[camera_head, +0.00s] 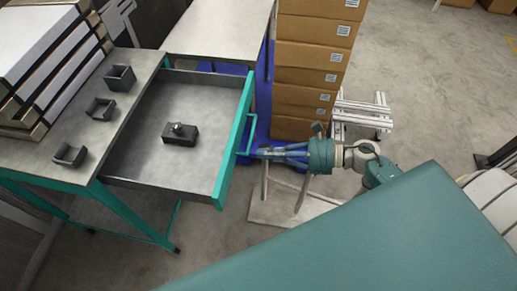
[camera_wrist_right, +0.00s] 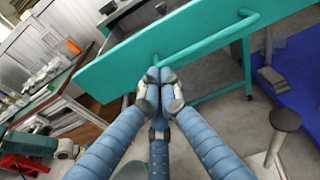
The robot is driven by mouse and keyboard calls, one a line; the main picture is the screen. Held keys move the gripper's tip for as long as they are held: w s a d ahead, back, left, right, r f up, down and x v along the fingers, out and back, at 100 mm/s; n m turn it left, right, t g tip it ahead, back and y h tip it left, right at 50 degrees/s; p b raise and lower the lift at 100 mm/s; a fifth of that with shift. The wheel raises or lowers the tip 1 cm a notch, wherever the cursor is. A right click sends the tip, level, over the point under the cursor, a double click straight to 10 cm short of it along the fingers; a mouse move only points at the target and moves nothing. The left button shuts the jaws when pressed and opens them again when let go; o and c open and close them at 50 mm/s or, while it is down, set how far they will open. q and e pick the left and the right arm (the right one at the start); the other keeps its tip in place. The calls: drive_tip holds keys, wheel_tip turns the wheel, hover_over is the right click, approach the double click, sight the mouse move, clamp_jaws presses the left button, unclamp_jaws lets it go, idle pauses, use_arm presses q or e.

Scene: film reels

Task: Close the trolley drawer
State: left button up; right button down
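The trolley (camera_head: 137,215) has a teal frame and a grey top. Its drawer (camera_head: 205,95) is pulled far out to the right in the head view and holds a small dark block (camera_head: 180,136). The teal drawer front (camera_head: 226,160) carries a bar handle (camera_head: 248,133); the drawer front also shows in the right wrist view (camera_wrist_right: 110,72). My right gripper (camera_head: 257,153) is at the near end of the handle, outside the drawer. In the wrist view its fingertips (camera_wrist_right: 158,75) are together at that end, closed on the handle. My left gripper is not in view.
Several small dark bins (camera_head: 101,108) and a stack of white-sided cases (camera_head: 42,60) stand on the trolley top. Stacked cardboard boxes (camera_head: 312,55) on a blue base stand behind my right gripper. A low white frame (camera_head: 362,115) is beside them.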

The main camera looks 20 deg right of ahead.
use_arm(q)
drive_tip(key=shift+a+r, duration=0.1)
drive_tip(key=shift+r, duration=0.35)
use_arm(e)
drive_tip(key=shift+x, duration=1.15)
